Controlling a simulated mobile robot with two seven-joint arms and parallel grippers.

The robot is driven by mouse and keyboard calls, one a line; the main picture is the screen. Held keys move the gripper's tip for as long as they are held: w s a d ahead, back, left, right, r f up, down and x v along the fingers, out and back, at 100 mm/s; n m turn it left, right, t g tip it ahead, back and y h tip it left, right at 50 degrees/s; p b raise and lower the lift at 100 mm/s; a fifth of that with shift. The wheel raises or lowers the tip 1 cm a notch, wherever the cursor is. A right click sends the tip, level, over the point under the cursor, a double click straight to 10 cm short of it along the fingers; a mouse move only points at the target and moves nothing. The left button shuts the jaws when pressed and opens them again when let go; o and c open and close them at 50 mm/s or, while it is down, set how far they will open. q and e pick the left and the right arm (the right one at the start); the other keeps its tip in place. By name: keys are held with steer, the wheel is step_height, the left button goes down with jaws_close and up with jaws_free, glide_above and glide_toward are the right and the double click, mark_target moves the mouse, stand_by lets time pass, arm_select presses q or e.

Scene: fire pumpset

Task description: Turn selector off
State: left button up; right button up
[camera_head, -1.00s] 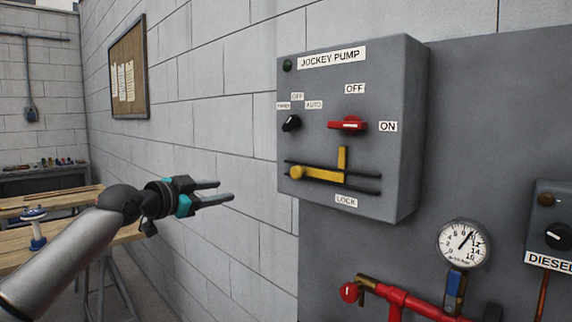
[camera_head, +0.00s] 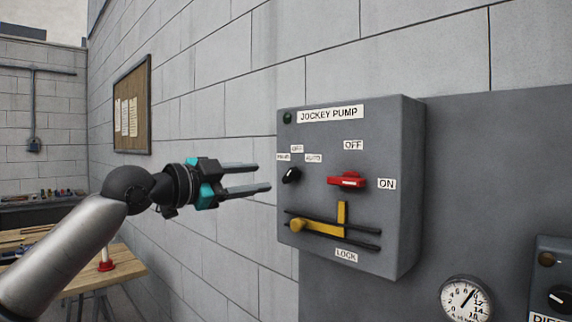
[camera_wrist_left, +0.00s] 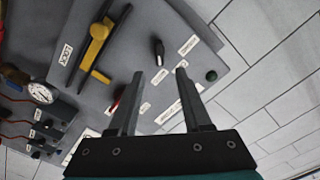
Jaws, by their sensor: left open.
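The black selector knob (camera_head: 291,175) sits on the left of the grey jockey pump box (camera_head: 350,112), under small labels, one reading AUTO and one that looks like OFF. It also shows in the left wrist view (camera_wrist_left: 159,52), ahead of the fingertips. My left gripper (camera_head: 262,177) is open and empty. In the head view its fingers point right towards the knob, with a small gap in the picture; no contact shows. In the left wrist view the two fingers (camera_wrist_left: 155,95) stand apart with the box beyond them. My right gripper is not in view.
A red switch handle (camera_head: 347,180) points towards ON, right of the knob. A yellow lock lever (camera_head: 318,228) lies below on black rails. A pressure gauge (camera_head: 466,299) is at lower right. A wooden table (camera_head: 125,273) stands behind my left arm.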

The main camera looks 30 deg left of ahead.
mark_target(288, 175)
arm_select(q)
steer(key=p+x, duration=0.2)
steer(key=x, duration=0.7)
steer(key=shift+d, duration=0.1)
jaws_close()
stand_by(0.4)
